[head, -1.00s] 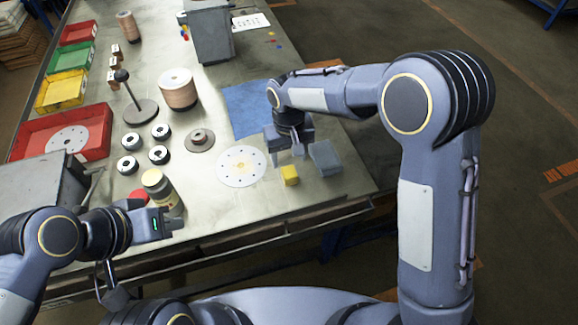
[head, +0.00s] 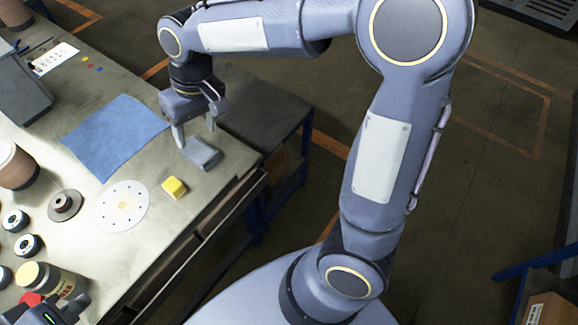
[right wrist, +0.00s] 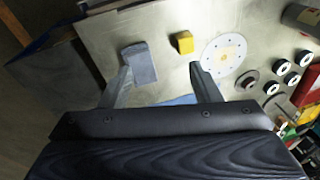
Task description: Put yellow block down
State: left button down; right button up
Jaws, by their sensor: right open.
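The yellow block (head: 174,187) rests on the metal table, near its front edge, between a white disc (head: 123,206) and a grey block (head: 203,152). My right gripper (head: 196,130) is open and empty, above the table and behind the grey block in the head view. In the right wrist view the yellow block (right wrist: 184,42) stands clear beyond the fingers, and the grey block (right wrist: 140,64) appears close to the left finger. My left gripper (head: 62,310) is only partly in view at the bottom left; its fingers cannot be made out.
A blue cloth (head: 115,137) lies flat behind the disc. A grey flanged hub (head: 65,205), several small rings and a labelled jar (head: 50,280) stand to the left. The table's front right edge (head: 215,205) is close to the yellow block.

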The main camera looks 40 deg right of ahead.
jog(key=s+d+m+t, duration=0.1)
jog(key=s+d, duration=0.2)
jog(key=s, duration=0.3)
jog(key=s+d+m+t+y, duration=0.1)
jog(key=s+d+t, duration=0.1)
jog(key=s+d, duration=0.2)
jog(key=s+d+m+t, duration=0.1)
jog(key=s+d, duration=0.2)
jog(key=s, duration=0.6)
jog(key=shift+s+d+f+m+t+y, duration=0.15)
jog(key=shift+s+f+m+t+y, duration=0.15)
jog(key=shift+s+f+t, duration=0.1)
jog(key=shift+r, duration=0.1)
